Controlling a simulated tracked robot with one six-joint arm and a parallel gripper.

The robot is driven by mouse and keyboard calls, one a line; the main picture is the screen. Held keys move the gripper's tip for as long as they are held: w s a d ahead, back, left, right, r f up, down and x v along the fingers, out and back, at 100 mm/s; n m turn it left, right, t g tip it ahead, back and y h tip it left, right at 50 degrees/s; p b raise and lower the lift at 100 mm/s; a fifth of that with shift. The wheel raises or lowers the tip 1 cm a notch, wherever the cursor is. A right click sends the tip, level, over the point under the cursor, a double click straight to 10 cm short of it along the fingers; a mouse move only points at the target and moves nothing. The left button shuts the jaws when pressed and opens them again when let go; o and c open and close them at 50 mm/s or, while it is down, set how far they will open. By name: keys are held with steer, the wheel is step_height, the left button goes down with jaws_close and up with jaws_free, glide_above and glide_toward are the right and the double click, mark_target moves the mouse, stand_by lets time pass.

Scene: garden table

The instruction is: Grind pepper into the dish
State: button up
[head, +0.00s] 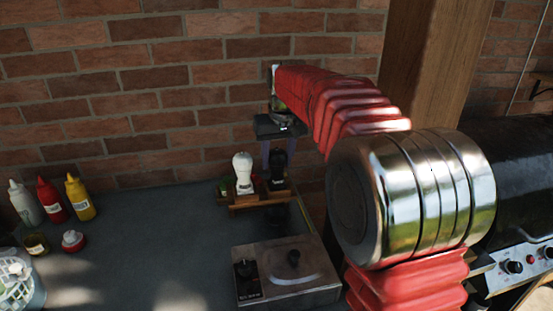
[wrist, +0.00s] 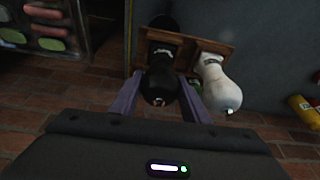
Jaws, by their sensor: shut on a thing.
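A black mill (head: 277,172) stands upright at the right end of a small wooden rack (head: 250,206), beside a white mill (head: 243,173). My gripper (head: 280,150) comes down over the black mill from above. In the wrist view my gripper (wrist: 162,84) has its two purple fingers on either side of the black mill (wrist: 161,62), shut on it. The white mill (wrist: 216,82) and the wooden rack (wrist: 205,46) show right beside it. The mill's lower end is hidden by the rack. I cannot make out a dish for certain in either view.
A steel box (head: 288,272) with black knobs stands in front of the rack. Squeeze bottles (head: 48,198), a jar (head: 36,243) and a red-and-white pot (head: 72,240) are at the left. The brick wall is close behind. The counter's middle is clear.

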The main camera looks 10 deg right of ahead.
steer(key=shift+m+h, duration=0.8)
steer(key=shift+m, duration=1.8)
steer(key=shift+n, duration=0.3)
steer(key=n+y, duration=0.1)
steer(key=n, duration=0.2)
steer(key=shift+n+y, duration=0.6)
steer(key=shift+n, duration=1.3)
steer(key=m+h, duration=0.1)
steer(key=m, duration=0.3)
steer(key=shift+m+h, duration=0.6)
steer(key=shift+m, duration=1.1)
steer(key=shift+n+y, duration=0.6)
steer(key=shift+n, duration=1.3)
